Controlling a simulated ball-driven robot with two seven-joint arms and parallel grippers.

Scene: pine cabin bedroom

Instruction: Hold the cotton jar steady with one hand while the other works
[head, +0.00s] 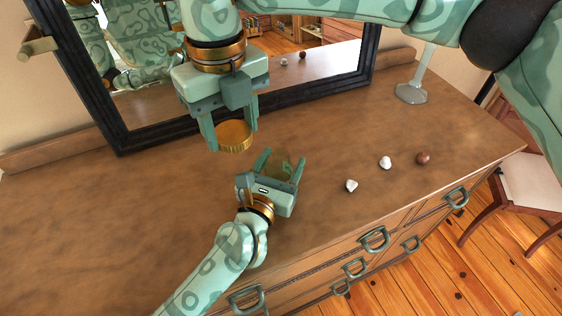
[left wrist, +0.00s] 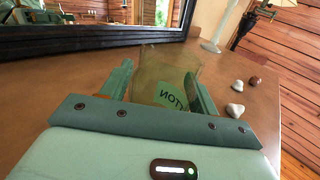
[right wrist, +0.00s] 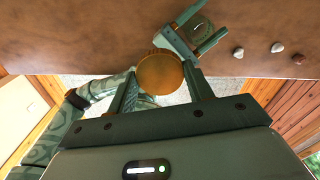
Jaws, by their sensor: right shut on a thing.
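The cotton jar (head: 285,161) is a see-through, amber-tinted jar on the dresser top. Its green label, with part of the lettering showing, is in the left wrist view (left wrist: 172,96). My left gripper (head: 280,167) has one finger on each side of the jar and appears closed against it. My right gripper (head: 233,138) is shut on a round golden lid (head: 235,134). The lid is apart from the jar, above the dresser, and to the jar's left in the head view. In the right wrist view the lid (right wrist: 160,73) sits between the fingertips.
Two white stones (head: 351,186) (head: 386,162) and a brown one (head: 423,158) lie right of the jar. A dark-framed mirror (head: 368,50) stands behind. A grey-green stand base (head: 411,94) is at the back right. The dresser's left side (head: 90,220) is clear.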

